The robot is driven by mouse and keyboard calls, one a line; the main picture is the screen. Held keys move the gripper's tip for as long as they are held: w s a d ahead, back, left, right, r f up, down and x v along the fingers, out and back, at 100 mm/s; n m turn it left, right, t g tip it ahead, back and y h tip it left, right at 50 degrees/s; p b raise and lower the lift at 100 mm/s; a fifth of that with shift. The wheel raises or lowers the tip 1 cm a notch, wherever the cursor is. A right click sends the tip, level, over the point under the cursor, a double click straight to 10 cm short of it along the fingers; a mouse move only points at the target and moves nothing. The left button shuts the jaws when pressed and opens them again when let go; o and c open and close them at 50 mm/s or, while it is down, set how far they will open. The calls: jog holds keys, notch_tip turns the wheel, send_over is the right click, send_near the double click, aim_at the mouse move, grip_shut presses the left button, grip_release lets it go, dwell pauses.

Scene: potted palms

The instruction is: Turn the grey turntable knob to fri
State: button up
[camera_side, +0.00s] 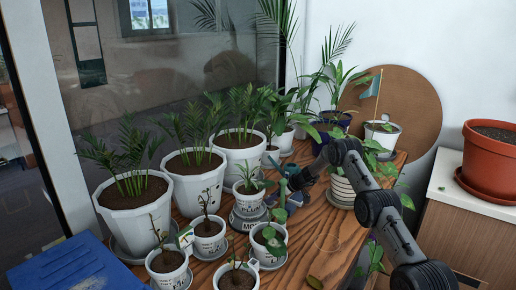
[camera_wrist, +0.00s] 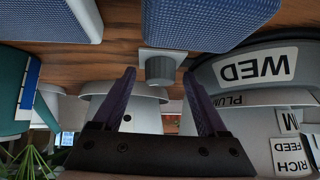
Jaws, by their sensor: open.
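The grey turntable (camera_side: 246,221) stands on the wooden bench under a white potted plant in the side view. In the wrist view its curved grey rim (camera_wrist: 215,82) shows at the right, with a white label reading WED (camera_wrist: 257,68) upside down. A short grey ribbed knob (camera_wrist: 160,70) on a pale square plate sits beside the rim. My gripper (camera_wrist: 159,76) is open, its two dark fingers on either side of the knob in the picture; contact cannot be told. In the side view my gripper (camera_side: 296,183) is just right of the turntable, and the knob is hidden.
Two blue mesh-faced blocks (camera_wrist: 205,20) (camera_wrist: 50,15) lie close by the knob, and a teal object (camera_wrist: 14,75) is at the left. Small white pots (camera_side: 270,247) crowd the front, larger palm pots (camera_side: 137,215) the left. Bare wood (camera_side: 325,240) shows at front right.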

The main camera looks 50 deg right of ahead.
jog(key=shift+d+n+y, duration=0.1)
jog(key=shift+n+y, duration=0.4)
jog(key=shift+r, duration=0.1)
jog(key=v, duration=1.3)
jog(key=w+a+r+n, duration=0.2)
jog(key=w+a+r, duration=0.1)
jog(key=a+r, duration=0.5)
jog(key=w+a+r+n+y, duration=0.1)
jog(key=w+a+r+n, duration=0.2)
jog(key=a+r, duration=0.4)
notch_tip(320, 180, up, 4)
jog(key=shift+a+r, duration=0.25)
jog(key=shift+a, duration=0.15)
jog(key=shift+w, duration=0.1)
